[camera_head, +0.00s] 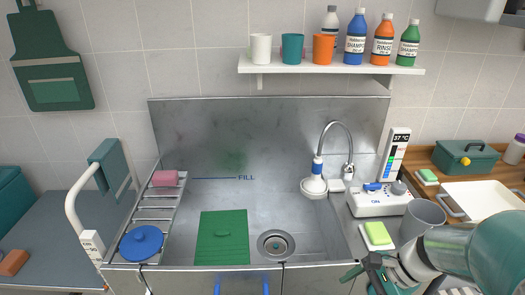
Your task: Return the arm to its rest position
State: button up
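My arm (455,250), teal and white, reaches in from the lower right corner. My gripper (368,276), dark green, is at the bottom edge near the front right corner of the steel sink. It is partly cut off by the frame, and I cannot tell whether its fingers are open or shut. No held object shows. A yellow-green sponge (378,234) lies on the ledge just above the gripper in the picture. A grey cup (421,215) stands behind my arm, which covers its lower part.
The steel sink (300,240) holds a green mat (222,238) and a drain. A rack (160,212) with a blue lid (141,243) and pink sponge is at left. A white control box (380,200) and a wooden counter (450,158) with a white tray (480,198) are at right. A bottle shelf (330,69) hangs above.

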jog(key=s+a+r+n+t+h, duration=0.1)
jog(key=a+r+n+t+h, duration=0.1)
jog(key=r+n, duration=0.5)
jog(key=s+a+r+n+t+h, duration=0.1)
jog(key=a+r+n+t+h, duration=0.2)
jog(key=r+n+h, duration=0.2)
notch_tip(320, 180, up, 2)
jog(key=n, duration=0.3)
jog(key=shift+s+a+r, duration=0.25)
jog(key=shift+a, duration=0.15)
